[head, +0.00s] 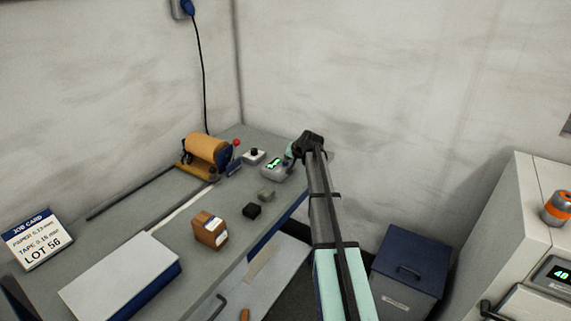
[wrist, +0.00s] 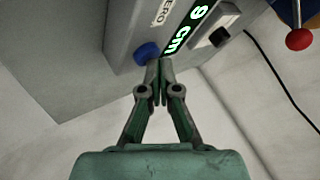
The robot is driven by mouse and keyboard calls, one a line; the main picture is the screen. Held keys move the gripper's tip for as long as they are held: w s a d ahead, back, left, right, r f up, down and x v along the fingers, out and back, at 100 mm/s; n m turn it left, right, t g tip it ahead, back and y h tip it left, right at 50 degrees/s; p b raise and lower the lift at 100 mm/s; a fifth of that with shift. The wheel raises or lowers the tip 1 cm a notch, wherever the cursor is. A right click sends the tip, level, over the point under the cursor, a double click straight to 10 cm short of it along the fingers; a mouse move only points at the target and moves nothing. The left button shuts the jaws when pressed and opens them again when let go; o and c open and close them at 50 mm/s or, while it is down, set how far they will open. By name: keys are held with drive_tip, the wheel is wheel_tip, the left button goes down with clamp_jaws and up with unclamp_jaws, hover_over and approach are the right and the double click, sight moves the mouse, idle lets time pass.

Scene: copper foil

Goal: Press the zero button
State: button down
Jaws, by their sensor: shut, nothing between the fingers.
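The zero button is a blue round button (wrist: 147,53) on a grey box-shaped device (wrist: 105,38) in the wrist view. The word "ZERO" is printed beside it, next to a green lit display (wrist: 186,28). The device also shows in the head view (head: 270,174) at the far end of the bench, where the button cannot be made out. My gripper (wrist: 157,62) is shut and empty. Its fingertips are right beside the button in the wrist view; I cannot tell whether they touch it. In the head view my gripper (head: 291,153) is at the device's right side.
Small blocks (head: 252,210) and a brown box (head: 210,230) lie nearer. The bench (head: 135,205) ends close to my arm.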

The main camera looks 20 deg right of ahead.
drive_tip(key=shift+f, duration=0.25)
drive_tip(key=shift+r, duration=0.15)
idle(0.3)
drive_tip(key=shift+r, duration=0.8)
drive_tip(key=shift+r+p, duration=1.15)
drive_tip(key=shift+r, duration=1.35)
